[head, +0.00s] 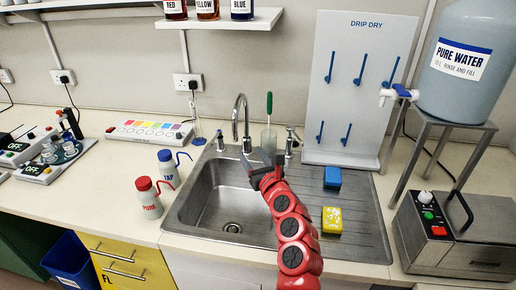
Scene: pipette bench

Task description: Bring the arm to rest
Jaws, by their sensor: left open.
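My left arm reaches up from the bottom of the head view, red with dark joint caps. Its gripper (263,161) is open, its dark fingers spread over the back rim of the steel sink (205,205). I see nothing held between the fingers. A clear beaker (268,140) with a green-handled tool (269,104) standing in it shows just behind the gripper. The gripper partly hides the beaker's lower part, and I cannot tell whether they touch. My right gripper is not in view.
The tap (240,120) rises close left of the gripper. Wash bottles (148,198) stand left of the sink. The drip-dry board (345,60) and water tank (465,85) stand behind right.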

